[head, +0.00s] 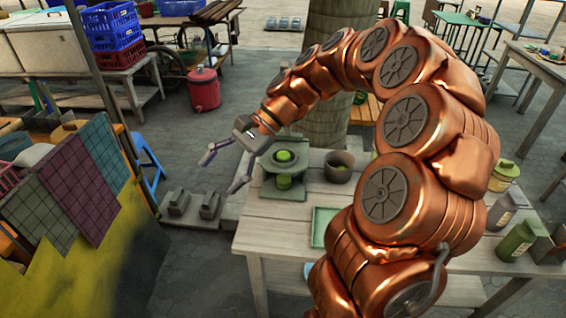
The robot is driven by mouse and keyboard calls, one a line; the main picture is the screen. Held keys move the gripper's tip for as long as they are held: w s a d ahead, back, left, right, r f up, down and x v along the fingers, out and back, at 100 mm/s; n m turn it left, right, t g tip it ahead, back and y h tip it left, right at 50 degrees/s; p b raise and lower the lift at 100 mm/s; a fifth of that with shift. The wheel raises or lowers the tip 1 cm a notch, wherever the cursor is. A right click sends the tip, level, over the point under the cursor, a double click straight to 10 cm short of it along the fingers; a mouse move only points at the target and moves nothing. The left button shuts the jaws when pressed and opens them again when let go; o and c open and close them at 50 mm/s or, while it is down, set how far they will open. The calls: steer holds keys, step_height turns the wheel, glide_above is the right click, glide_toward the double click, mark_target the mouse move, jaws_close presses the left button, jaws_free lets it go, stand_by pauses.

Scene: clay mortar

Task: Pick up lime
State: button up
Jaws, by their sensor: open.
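A round green thing that looks like a lime (284,156) sits on top of a grey two-tier stand (268,165) at the back left of the wooden table. A second green thing (284,182) sits lower in the stand; I cannot tell which is the lime. My gripper (219,174) is open and empty. Its two fingers point left and down, away from the stand. It hangs in the air left of the stand and beyond the table's left edge.
A dark bowl (339,173) stands right of the stand. A green tray (322,226) lies in front, partly hidden by my arm. Green bottles (514,240) stand at the right. A thick post (325,122) rises behind the table. Checked cloths (90,180) hang at the left.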

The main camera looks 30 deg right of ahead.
steer(key=w+d+f+m+t+y+b, duration=0.1)
steer(key=w+d+f+m+t+b, duration=0.2)
steer(key=d, duration=0.4)
steer(key=w+d+f+m+t+y+b, duration=0.1)
steer(key=w+d+f+m+t, duration=0.15)
steer(key=w+d, duration=0.3)
steer(key=d+f+m+t+b, duration=0.2)
steer(key=d+f+m+t, duration=0.15)
steer(key=d, duration=0.65)
steer(key=d+f+m+t+b, duration=0.1)
steer(key=d+f+m+t, duration=0.1)
steer(key=d+f+m, duration=0.5)
steer(key=shift+n+h, duration=0.3)
steer(key=shift+n, duration=0.5)
steer(key=shift+w+a+r+p, duration=0.1)
steer(key=shift+w+a, duration=0.4)
steer(key=shift+w, duration=0.3)
steer(key=shift+w+a+r+p, duration=0.15)
steer(key=shift+w+a, duration=0.35)
steer(key=shift+w, duration=0.25)
steer(key=shift+w+a+r+p, duration=0.1)
steer(key=shift+w+a, duration=0.4)
steer(key=shift+w, duration=0.3)
steer(key=c, duration=1.3)
steer(key=shift+c, duration=0.2)
steer(key=shift+r, duration=0.1)
